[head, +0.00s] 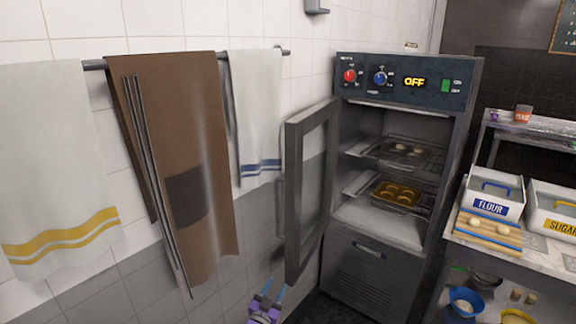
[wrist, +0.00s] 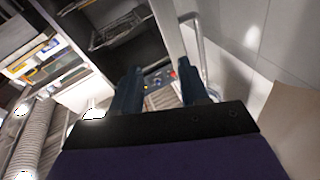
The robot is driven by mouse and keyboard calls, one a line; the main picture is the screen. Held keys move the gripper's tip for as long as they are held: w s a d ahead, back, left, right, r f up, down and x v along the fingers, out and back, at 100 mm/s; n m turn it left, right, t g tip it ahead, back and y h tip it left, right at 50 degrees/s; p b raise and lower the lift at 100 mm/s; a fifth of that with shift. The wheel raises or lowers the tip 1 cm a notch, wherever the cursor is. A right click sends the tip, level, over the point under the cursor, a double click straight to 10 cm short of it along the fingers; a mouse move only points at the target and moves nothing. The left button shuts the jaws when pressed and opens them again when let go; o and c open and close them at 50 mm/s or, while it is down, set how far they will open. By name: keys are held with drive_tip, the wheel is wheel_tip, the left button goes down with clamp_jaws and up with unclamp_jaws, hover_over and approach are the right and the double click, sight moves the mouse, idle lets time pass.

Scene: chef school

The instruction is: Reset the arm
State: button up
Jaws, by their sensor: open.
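My gripper (head: 268,293) shows at the bottom of the head view, low in front of the open oven door. In the wrist view its two dark blue fingers (wrist: 160,90) stand apart with nothing held between them. The oven (head: 375,245) stands beyond it against the tiled wall, with its glass door (head: 311,195) swung open to the left. The gripper is below the door's lower edge in the head view; I cannot tell whether it touches the door. In the wrist view the door handle (wrist: 205,60) lies just beyond the right finger.
Inside the oven are an upper rack (head: 385,151) and a tray of browned food (head: 397,192). A brown apron (head: 190,110) and towels hang on a rail at left. A counter at right holds a flour bin (head: 492,205) and a sugar bin (head: 553,222).

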drive_tip(key=a+r+n+g+y, duration=0.2)
drive_tip(key=a+r+g+y, duration=0.4)
drive_tip(key=a+r+y, duration=0.25)
drive_tip(key=s+d+r+n+g+y, duration=0.1)
drive_tip(key=s+r+n+g+y, duration=0.25)
drive_tip(key=s+r, duration=0.65)
drive_tip(key=s+d+r+g+h, duration=0.1)
drive_tip(key=s+d+g, duration=0.2)
drive_tip(key=s+d, duration=0.5)
drive_tip(key=s+d+r+g+h, duration=0.2)
drive_tip(key=s+d, duration=0.7)
drive_tip(key=s, duration=1.3)
drive_tip(key=s+d+r+g+h, duration=0.1)
drive_tip(key=s+d+g, duration=0.5)
drive_tip(key=s, duration=0.8)
drive_tip(key=d, duration=0.3)
drive_tip(key=shift+s+r+n+h, duration=0.15)
drive_tip(key=shift+s+n+h, duration=0.15)
drive_tip(key=shift+s+n, duration=0.1)
drive_tip(key=shift+c, duration=0.2)
